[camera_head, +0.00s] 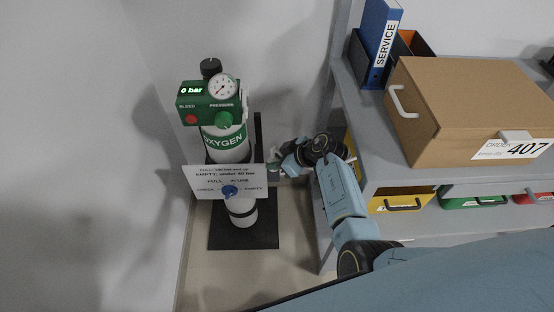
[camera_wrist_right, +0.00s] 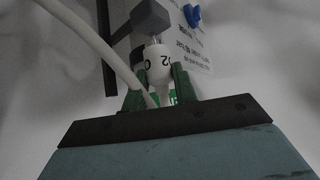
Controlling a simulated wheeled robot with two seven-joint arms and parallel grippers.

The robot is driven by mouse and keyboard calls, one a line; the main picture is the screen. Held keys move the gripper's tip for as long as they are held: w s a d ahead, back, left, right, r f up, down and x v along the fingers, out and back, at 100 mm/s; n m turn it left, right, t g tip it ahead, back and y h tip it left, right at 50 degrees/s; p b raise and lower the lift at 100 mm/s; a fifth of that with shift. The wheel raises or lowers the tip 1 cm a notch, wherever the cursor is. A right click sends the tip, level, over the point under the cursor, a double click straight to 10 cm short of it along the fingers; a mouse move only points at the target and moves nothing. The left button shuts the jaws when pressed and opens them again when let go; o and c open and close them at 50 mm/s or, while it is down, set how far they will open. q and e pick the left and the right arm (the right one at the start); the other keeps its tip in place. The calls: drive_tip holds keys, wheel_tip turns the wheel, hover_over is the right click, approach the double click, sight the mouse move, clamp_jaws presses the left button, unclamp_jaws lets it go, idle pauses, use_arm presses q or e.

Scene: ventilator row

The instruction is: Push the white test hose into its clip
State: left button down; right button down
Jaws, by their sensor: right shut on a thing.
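In the wrist view, the white test hose (camera_wrist_right: 98,48) curves from the top left down to my right gripper (camera_wrist_right: 158,92). Its white end piece, marked O2 (camera_wrist_right: 158,66), sits between the two green fingers, which are shut on it. A grey block (camera_wrist_right: 150,19), which seems to be the clip, is just beyond the tip of the end piece. A thin metal part shows between them; I cannot tell if they touch. In the head view my right gripper (camera_head: 276,168) is beside the right edge of the sign. The hose is too small to make out there. My left gripper is not in view.
The oxygen cylinder (camera_head: 228,146) stands on a dark base (camera_head: 262,238) with a green regulator (camera_head: 200,103) reading 0 bar. A grey shelf (camera_head: 350,85) with a cardboard box (camera_head: 455,100) stands close on the right.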

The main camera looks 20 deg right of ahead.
use_arm(q)
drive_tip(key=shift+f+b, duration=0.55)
drive_tip(key=shift+b, duration=0.05)
use_arm(e)
drive_tip(key=shift+f, duration=1.1)
drive_tip(key=c, duration=1)
unclamp_jaws()
drive_tip(key=shift+c, duration=0.2)
wheel_tip(320, 180, up, 9)
drive_tip(key=p, duration=0.5)
drive_tip(key=shift+f, duration=0.1)
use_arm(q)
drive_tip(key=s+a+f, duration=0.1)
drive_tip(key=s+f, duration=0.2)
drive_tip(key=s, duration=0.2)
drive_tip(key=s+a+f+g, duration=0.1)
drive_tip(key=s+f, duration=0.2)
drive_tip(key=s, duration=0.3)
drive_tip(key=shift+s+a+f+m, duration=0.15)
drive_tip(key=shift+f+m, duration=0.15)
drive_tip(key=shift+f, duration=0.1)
use_arm(e)
drive_tip(key=shift+r, duration=0.6)
